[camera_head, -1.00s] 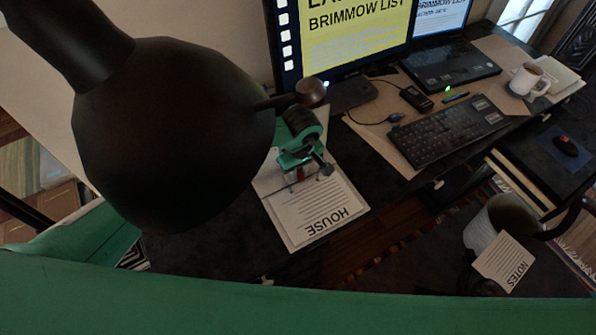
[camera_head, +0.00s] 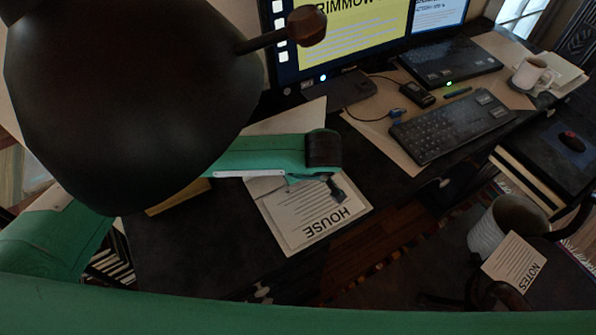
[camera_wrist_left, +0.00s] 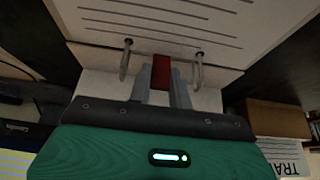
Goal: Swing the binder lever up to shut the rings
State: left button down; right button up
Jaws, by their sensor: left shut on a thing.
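The binder lies on the dark desk in the head view, with its page (camera_head: 318,222) headed HOUSE uppermost. My left gripper (camera_head: 338,188) is over the page's upper edge, and my green forearm hides the binder's far part. In the left wrist view two metal rings, left (camera_wrist_left: 124,62) and right (camera_wrist_left: 199,75), stand at the page's edge. The red lever (camera_wrist_left: 161,70) is between them, and my left gripper (camera_wrist_left: 161,82) is shut on it. I cannot tell whether the ring tips meet. My right gripper is not in view.
A large dark lamp shade (camera_head: 125,95) hides much of the left. A monitor (camera_head: 350,35) stands behind my arm. A keyboard (camera_head: 450,125), a laptop (camera_head: 450,62) and a white mug (camera_head: 529,75) are to the right.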

pick_arm(q)
jog(key=c, duration=1.6)
grip_release()
jog(key=shift+o, duration=0.2)
